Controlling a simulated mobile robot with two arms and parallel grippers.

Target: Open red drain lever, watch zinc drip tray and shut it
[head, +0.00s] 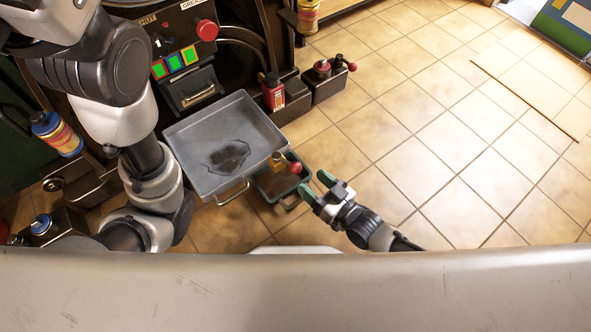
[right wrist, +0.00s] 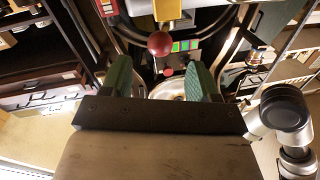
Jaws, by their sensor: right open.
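The grey zinc drip tray (head: 265,118) lies in the middle left of the head view, with a dark wet patch on its floor. At its lower right corner is a brass valve (head: 277,159) with the red ball knob of the drain lever (head: 296,168). My right gripper (head: 316,185) is open and empty, just right of the knob and apart from it. In the right wrist view the red knob (right wrist: 160,43) shows ahead between the green fingers of the gripper (right wrist: 160,72), below a brass body. My left arm shows, but its gripper does not.
A red bottle (head: 273,93) and a dark box with a second red knob (head: 352,67) stand behind the tray. The press panel has green buttons (head: 175,62) and a red button (head: 207,30).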

